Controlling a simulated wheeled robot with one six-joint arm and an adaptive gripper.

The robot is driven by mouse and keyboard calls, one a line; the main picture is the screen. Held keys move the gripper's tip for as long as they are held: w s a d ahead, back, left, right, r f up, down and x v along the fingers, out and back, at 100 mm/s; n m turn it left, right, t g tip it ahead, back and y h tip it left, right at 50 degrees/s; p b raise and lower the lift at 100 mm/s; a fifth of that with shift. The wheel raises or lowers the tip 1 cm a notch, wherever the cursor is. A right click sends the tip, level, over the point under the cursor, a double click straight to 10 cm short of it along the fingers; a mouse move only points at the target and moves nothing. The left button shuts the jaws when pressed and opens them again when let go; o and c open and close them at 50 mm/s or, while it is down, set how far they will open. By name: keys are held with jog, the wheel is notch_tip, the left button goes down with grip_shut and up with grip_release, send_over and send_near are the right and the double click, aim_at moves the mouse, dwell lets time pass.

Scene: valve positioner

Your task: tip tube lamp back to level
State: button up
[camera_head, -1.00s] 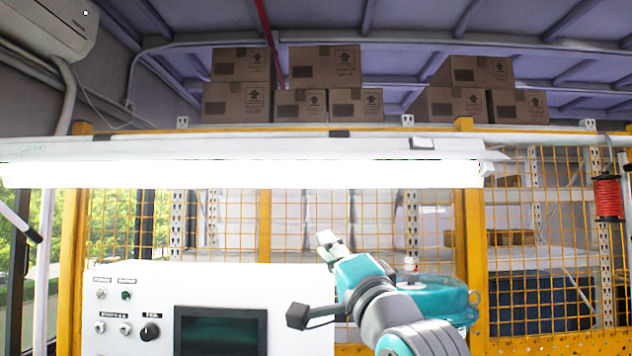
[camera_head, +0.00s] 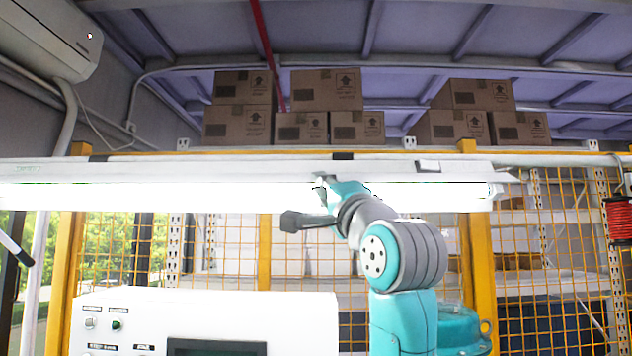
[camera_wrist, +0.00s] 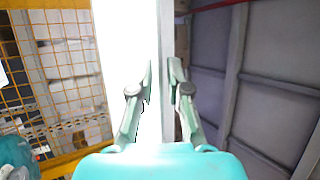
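The tube lamp (camera_head: 150,193) is a long, glowing white bar running nearly horizontally across the head view, under a pale housing (camera_head: 230,169). Any roll about its long axis is hard to judge through the glare. My gripper (camera_head: 321,186) is at the lamp, near the middle of the visible length. In the wrist view my gripper (camera_wrist: 161,72) has two teal fingers with a narrow gap between the tips. A pale strip of the lamp (camera_wrist: 166,105) shows between them, and the bright glow lies to the left. Whether the fingers touch it is unclear.
A white control panel (camera_head: 200,311) with knobs and a dark screen stands below. Yellow mesh fencing (camera_head: 110,250) is behind the lamp. Cardboard boxes (camera_head: 327,90) sit high at the back. A red cable spool (camera_head: 620,222) hangs at right.

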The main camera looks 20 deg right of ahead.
jog(key=shift+x, duration=1.6)
grip_shut()
